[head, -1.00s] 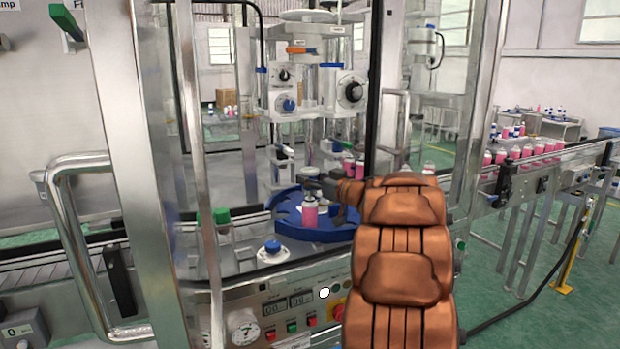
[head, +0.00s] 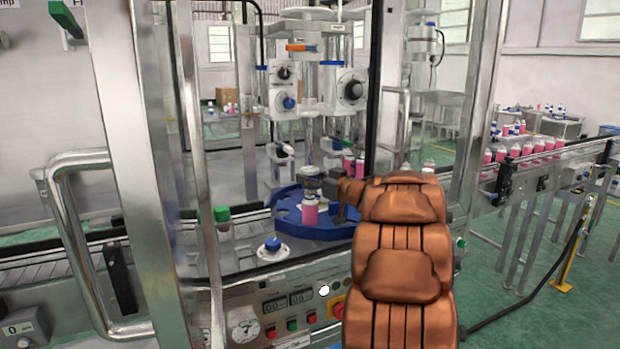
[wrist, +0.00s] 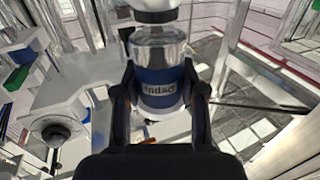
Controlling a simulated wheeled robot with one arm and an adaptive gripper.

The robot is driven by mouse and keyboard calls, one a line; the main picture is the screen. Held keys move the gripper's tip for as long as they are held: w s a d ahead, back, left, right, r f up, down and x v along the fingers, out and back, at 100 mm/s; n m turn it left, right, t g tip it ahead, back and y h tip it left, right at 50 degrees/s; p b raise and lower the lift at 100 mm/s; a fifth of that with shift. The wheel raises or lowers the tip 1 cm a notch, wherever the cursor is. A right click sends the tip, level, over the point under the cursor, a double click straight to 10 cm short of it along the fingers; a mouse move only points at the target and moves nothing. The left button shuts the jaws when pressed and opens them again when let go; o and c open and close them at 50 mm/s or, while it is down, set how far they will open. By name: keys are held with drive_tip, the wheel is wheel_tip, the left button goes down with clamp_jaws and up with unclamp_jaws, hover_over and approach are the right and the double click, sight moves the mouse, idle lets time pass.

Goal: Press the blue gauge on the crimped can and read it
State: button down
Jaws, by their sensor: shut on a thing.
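My gripper (wrist: 160,98) is shut on a silver cylinder with a blue lettered band, which looks like the blue gauge (wrist: 160,82); a white part stands at its far end in the wrist view. In the head view my gripper (head: 311,186) is small and dark, right above a pink can (head: 309,216) with a pale top. This can stands upright on the blue turntable (head: 338,232). I cannot tell whether the held gauge touches the can, and no reading can be made out.
A blue knob on a white base (head: 272,246) is on the machine deck at front left. A steel door handle (head: 62,215) and upright posts frame the left side. More pink cans line the conveyor (head: 560,158) at right. A control panel (head: 290,308) lies below.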

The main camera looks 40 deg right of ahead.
sight(311, 169)
drive_tip(key=shift+f, duration=0.95)
idle(0.8)
drive_tip(key=shift+r, duration=0.15)
drive_tip(key=shift+r+p, duration=2.4)
drive_tip(key=shift+p, duration=0.2)
drive_tip(key=shift+s, duration=0.1)
drive_tip(key=s+p, duration=0.4)
drive_tip(key=s, duration=1.2)
drive_tip(key=shift+s, duration=0.4)
drive_tip(key=shift+d, duration=0.15)
